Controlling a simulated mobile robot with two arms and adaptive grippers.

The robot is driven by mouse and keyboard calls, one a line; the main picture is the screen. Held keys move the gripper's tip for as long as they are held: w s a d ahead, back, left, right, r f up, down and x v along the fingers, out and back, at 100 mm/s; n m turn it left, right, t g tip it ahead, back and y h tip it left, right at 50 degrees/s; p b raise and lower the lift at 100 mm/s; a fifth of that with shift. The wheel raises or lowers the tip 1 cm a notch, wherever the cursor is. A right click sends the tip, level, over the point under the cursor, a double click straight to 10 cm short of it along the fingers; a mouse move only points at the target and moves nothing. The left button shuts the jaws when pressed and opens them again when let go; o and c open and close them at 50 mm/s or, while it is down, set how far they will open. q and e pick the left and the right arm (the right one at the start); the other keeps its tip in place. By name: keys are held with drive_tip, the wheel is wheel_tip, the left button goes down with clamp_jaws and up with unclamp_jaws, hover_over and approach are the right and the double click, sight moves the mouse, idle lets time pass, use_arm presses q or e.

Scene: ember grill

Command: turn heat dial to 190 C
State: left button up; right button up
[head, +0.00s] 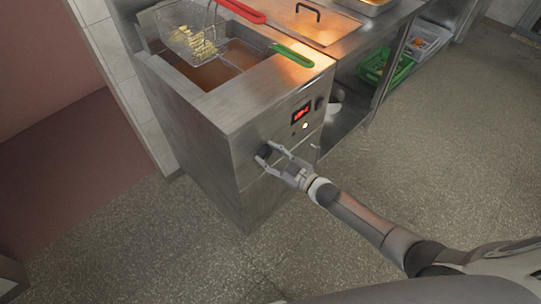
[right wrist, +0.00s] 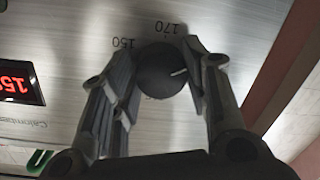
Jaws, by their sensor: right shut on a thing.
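The heat dial (head: 264,152) is a round black knob on the front panel of the steel fryer (head: 230,122). In the right wrist view the dial (right wrist: 161,72) has a short white pointer mark and sits between my fingers. Printed numbers 150 and 170 show beside it; no 190 is visible. My right gripper (head: 272,154) is shut on the dial, one finger on each side, as the right wrist view also shows (right wrist: 160,80). A red display (head: 301,112) is lit on the panel; its reading is partly cut off in the wrist view. My left gripper is not in view.
A fry basket (head: 192,38) with fries hangs at the oil vat, with red (head: 242,11) and green (head: 293,56) handles on top. A smaller black knob (head: 319,102) and a lit lamp (head: 305,126) are near the display. The floor in front is clear.

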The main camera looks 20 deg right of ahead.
drive_tip(key=shift+m, duration=0.4)
drive_tip(key=o, duration=1)
drive_tip(key=v, duration=1.2)
drive_tip(key=shift+d+f, duration=0.1)
drive_tip(key=shift+d, duration=0.05)
